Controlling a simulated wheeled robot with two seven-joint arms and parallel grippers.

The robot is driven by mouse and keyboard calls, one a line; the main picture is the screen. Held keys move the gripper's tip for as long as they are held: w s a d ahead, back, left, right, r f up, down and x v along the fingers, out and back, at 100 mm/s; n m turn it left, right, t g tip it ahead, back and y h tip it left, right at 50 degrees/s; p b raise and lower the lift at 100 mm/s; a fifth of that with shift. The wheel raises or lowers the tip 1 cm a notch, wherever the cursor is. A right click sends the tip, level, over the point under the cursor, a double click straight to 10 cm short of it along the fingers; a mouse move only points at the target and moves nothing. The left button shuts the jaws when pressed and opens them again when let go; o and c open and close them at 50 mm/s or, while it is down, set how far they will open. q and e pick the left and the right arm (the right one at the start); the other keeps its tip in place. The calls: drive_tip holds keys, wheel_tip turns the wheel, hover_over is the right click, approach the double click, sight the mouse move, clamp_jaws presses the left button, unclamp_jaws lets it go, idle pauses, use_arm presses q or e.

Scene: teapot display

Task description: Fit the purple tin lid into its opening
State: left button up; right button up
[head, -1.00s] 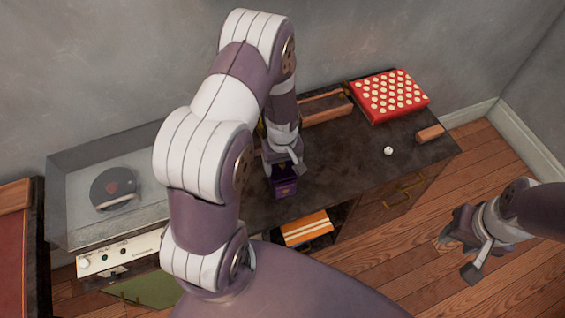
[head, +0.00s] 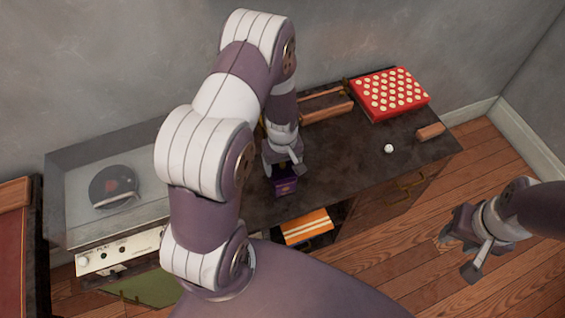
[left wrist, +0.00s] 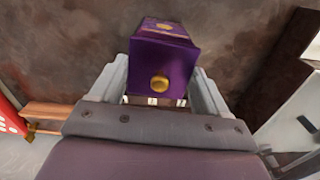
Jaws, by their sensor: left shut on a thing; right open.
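The purple tin (head: 286,188) stands on the dark cabinet top, directly under my left gripper (head: 283,168). In the left wrist view its side (left wrist: 165,28) carries a gold emblem. The purple lid (left wrist: 145,70) with a round gold knob faces the camera between the fingers of my left gripper (left wrist: 158,88), which is shut on it. The lid lines up closely with the tin, with no clear gap between them. The gripper hides the lid in the head view, so I cannot tell whether it is fully seated. My right gripper (head: 465,242) is open and empty, out over the wooden floor.
A red box with white dots (head: 390,95), a small brown block (head: 430,131) and a white ball (head: 388,149) lie to the right on the cabinet (head: 345,165). A record player (head: 112,190) under a clear cover stands left. An orange striped item (head: 307,226) shows below the cabinet's edge.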

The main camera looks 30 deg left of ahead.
use_arm(q)
drive_tip(key=shift+f, duration=0.15)
drive_tip(key=o, duration=1)
drive_tip(key=shift+o, duration=0.2)
wheel_tip(320, 180, up, 13)
drive_tip(key=shift+b, duration=0.4)
drive_tip(key=shift+f, duration=0.1)
drive_tip(key=s+d+r+m+t, duration=0.1)
drive_tip(key=s+d+r+m, duration=0.4)
drive_tip(key=s+m, duration=0.4)
drive_tip(key=shift+d+r, duration=0.15)
drive_tip(key=shift+r, duration=0.15)
